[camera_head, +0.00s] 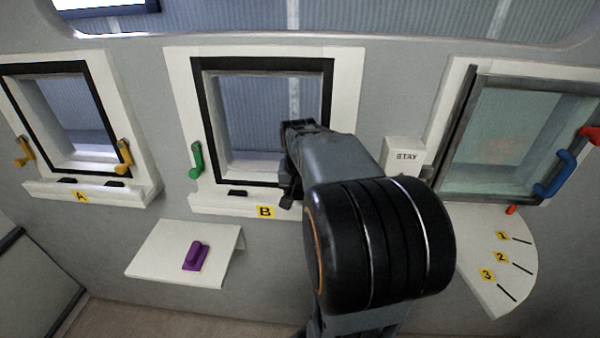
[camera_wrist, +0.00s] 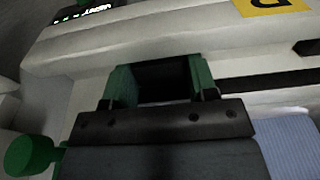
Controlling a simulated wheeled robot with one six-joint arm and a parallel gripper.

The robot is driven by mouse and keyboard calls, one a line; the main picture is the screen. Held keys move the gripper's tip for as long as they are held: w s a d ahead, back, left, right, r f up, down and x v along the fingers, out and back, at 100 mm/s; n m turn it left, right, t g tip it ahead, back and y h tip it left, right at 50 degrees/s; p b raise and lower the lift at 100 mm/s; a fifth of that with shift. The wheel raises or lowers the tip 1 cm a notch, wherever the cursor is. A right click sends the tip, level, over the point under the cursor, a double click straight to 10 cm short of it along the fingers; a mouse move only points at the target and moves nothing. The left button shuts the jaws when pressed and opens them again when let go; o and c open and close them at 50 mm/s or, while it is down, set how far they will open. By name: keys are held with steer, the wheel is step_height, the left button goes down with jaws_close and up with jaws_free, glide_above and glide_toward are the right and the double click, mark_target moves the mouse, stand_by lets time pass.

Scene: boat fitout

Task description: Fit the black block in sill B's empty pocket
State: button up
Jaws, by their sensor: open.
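Sill B (camera_head: 218,203) is the white ledge under the middle window, with a yellow B label (camera_head: 265,211). A dark patch (camera_head: 238,193) shows on its left part; I cannot tell whether it is a block or a pocket. My gripper (camera_head: 288,198) is at the sill's right part, which my arm partly hides. In the wrist view its green-tipped fingers (camera_wrist: 158,85) are open, with a dark shape (camera_wrist: 168,78) between them. This may be the black block, but it is too dark to tell whether it sits in a pocket. Another dark slot (camera_wrist: 307,47) shows at the right edge.
A green handle (camera_head: 196,160) is left of window B; a green knob (camera_wrist: 30,155) is close to my gripper. A purple block (camera_head: 195,256) lies on a white shelf (camera_head: 160,250) below. A STAY box (camera_head: 405,153) and an open glazed window (camera_head: 505,140) stand to the right.

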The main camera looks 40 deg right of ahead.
steer(key=shift+o, duration=0.9)
step_height(320, 180, up, 14)
steer(key=s+a, duration=0.1)
steer(key=shift+s+a+f+p, duration=0.2)
steer(key=shift+s+p, duration=0.05)
steer(key=shift+p, duration=0.05)
steer(key=shift+n+t, duration=0.5)
steer(key=shift+n, duration=0.4)
steer(key=f, duration=0.4)
steer(key=shift+w+a+f, duration=0.25)
steer(key=shift+w+a, duration=0.1)
steer(key=s+a+f+n, duration=0.2)
steer(key=a+f, duration=0.1)
steer(key=a, duration=0.2)
steer(key=s+a+f+n+t, duration=0.1)
steer(key=s+a+f+n, duration=0.1)
steer(key=a, duration=0.3)
steer(key=s+a+f+n+t+y, duration=0.1)
steer(key=s+a+f+n, duration=0.1)
steer(key=a, duration=0.4)
steer(key=shift+f+n, duration=0.6)
steer(key=shift+f, duration=0.8)
